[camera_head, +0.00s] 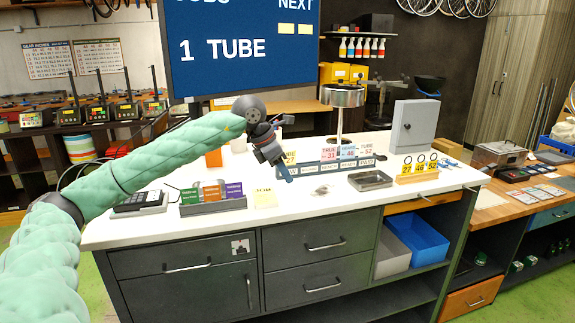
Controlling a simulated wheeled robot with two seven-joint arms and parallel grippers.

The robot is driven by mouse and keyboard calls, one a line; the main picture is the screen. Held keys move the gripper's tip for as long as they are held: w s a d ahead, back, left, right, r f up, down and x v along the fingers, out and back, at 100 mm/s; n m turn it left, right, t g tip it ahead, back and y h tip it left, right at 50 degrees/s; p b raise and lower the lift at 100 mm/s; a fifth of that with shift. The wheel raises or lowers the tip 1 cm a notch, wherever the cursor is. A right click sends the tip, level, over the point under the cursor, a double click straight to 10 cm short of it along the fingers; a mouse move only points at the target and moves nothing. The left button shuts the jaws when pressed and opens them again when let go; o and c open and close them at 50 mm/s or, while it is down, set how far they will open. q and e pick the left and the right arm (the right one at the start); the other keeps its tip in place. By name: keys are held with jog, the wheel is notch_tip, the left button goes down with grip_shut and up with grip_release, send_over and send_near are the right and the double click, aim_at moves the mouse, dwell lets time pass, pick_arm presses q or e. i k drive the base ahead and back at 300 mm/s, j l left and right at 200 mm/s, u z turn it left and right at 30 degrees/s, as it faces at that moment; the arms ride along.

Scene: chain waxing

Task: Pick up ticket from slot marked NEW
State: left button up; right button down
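A long dark rack (337,167) with labelled slots stands on the white counter. A pale yellow ticket (291,157) stands at its left end, partly hidden behind my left gripper. The label below it is mostly covered; only its last letter or letters show. Pink, blue and whitish tickets stand farther right in the rack, among them the pink TRUE 21 ticket (329,153). My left gripper (286,175) points down at the rack's left end, in front of it. I cannot tell whether its fingers are apart or touching the ticket. My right gripper is not in view.
A holder of green, orange and purple cards (212,207), a yellow note (265,198) and a keypad device (140,203) lie to the left. A metal tray (372,180), yellow number tags (418,178) and a grey box (414,127) are to the right. The front counter is mostly clear.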

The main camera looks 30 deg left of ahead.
aim_at(291, 155)
jog(key=i+j, duration=0.8)
